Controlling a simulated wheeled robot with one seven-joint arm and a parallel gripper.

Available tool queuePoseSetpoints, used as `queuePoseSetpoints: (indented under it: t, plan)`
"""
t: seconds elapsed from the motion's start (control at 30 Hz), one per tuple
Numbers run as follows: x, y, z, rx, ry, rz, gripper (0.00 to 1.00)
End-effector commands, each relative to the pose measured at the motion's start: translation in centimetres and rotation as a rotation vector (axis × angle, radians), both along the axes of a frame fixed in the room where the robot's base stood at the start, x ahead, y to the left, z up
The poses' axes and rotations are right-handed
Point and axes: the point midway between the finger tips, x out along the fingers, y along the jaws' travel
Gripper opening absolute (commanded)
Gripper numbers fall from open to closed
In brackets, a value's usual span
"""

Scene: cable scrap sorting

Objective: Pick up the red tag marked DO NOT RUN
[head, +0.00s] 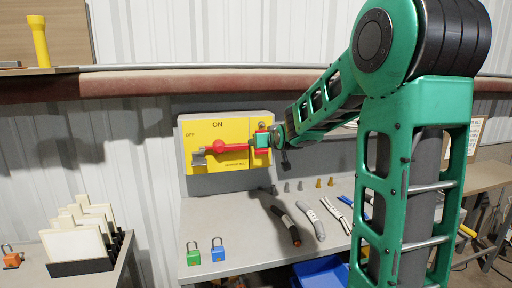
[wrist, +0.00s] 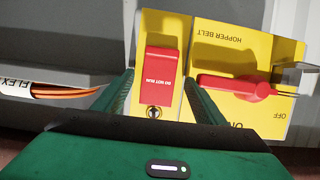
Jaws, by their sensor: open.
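The red tag (wrist: 165,65) marked DO NOT RUN lies against a yellow panel (wrist: 208,25) in the wrist view, with a round metal stud at its lower end. My gripper (wrist: 160,90) is open, its green fingers on either side of the tag with gaps between them and it. It holds nothing. In the head view my gripper (head: 275,138) is at the right end of the yellow switch box (head: 222,127), where it largely hides the tag. A red lever (head: 228,148) crosses the box; the wrist view also shows this lever (wrist: 235,86).
The bench (head: 240,255) below holds a green padlock (head: 193,256), a blue padlock (head: 218,253), cable pieces (head: 310,220) and small metal parts. A blue bin (head: 320,272) sits below. A card rack (head: 82,265) is at left. Orange wires (wrist: 75,91) pass left of my gripper.

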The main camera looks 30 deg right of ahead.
Motion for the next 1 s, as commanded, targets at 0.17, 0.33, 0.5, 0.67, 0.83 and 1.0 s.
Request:
queuePoseSetpoints:
  t: [0.17, 0.33, 0.5, 0.67, 0.83, 1.0]
  plan:
    - [0.93, -0.29, -0.34, 0.001, 0.0, 0.0, 0.65]
    - [0.96, -0.3, -0.35, 0.001, -0.001, 0.0, 0.65]
    - [0.96, -0.3, -0.35, 0.001, -0.001, 0.0, 0.34]
    - [0.96, -0.31, -0.35, 0.0, 0.0, 0.0, 0.21]
    - [0.96, -0.32, -0.35, 0.0, 0.0, 0.0, 0.21]
    - [0.96, -0.31, 0.07, 0.0, -0.001, 0.0, 0.21]
